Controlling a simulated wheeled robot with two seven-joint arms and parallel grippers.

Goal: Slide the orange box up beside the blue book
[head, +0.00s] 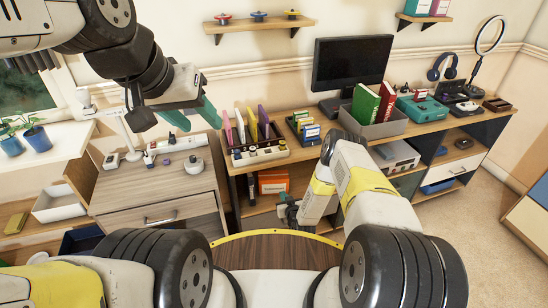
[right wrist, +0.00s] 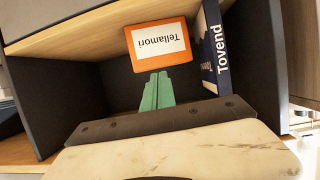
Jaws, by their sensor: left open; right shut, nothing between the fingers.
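The orange box (right wrist: 160,45) has a white label reading "Tellamori", upside down in the right wrist view. It is in a dark-walled shelf compartment. The blue book (right wrist: 215,50), marked "Tovend", stands just right of it there; a thin gap shows, but I cannot tell whether they touch. My right gripper (right wrist: 157,88) has its green fingers shut and empty, tips just below the box's lower edge in that view; contact is unclear. In the head view the box (head: 272,183) is under the desk, near my right gripper (head: 288,209). My left gripper (head: 193,120) is open above the drawer cabinet.
The compartment has a wooden board (right wrist: 100,35) and a dark side wall (right wrist: 55,105). The desk above holds a monitor (head: 350,65), a grey bin (head: 375,125) with books, and small racks. A drawer cabinet (head: 155,190) stands left. Bare floor (head: 480,230) lies right.

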